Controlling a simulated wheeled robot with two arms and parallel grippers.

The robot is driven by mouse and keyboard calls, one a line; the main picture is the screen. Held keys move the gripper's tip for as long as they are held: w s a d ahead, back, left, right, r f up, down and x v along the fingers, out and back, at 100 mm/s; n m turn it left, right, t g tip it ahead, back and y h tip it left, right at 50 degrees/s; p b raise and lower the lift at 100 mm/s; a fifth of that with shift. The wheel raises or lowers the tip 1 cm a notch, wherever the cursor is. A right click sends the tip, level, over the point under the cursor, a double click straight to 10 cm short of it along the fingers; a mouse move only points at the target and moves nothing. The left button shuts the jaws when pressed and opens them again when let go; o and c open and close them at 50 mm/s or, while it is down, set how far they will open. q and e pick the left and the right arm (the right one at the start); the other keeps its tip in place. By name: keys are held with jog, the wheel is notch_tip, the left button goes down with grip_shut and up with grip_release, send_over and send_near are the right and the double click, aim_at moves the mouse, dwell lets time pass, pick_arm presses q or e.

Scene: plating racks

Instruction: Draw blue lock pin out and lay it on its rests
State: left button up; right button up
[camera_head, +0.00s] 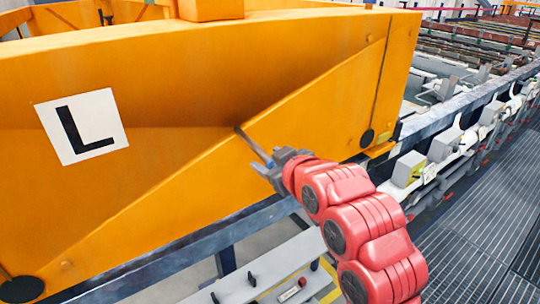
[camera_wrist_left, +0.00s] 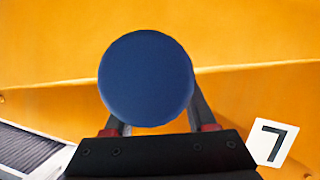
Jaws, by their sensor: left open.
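The blue lock pin shows as a round dark blue head (camera_wrist_left: 147,78) facing the camera in the left wrist view. In the head view only a small blue patch (camera_head: 270,163) shows at the gripper. My left gripper (camera_head: 262,152) is open at the sloping edge of the orange beam (camera_head: 190,95). In the left wrist view its fingers (camera_wrist_left: 158,112) reach past the head on either side, partly hidden by it. Any shaft is hidden there. A grey ledge (camera_head: 270,262) with small black uprights lies below; I cannot tell whether these are the rests. My right gripper is not in view.
The orange beam carries a white L plate (camera_head: 82,126) in the head view; a white 7 plate (camera_wrist_left: 272,142) shows in the left wrist view. A blue-grey rail and machinery (camera_head: 440,150) run along the right. Grating floor (camera_head: 485,225) is clear at lower right.

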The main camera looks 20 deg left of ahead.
pick_arm(q)
grip_shut()
dwell(1.4)
dwell(0.4)
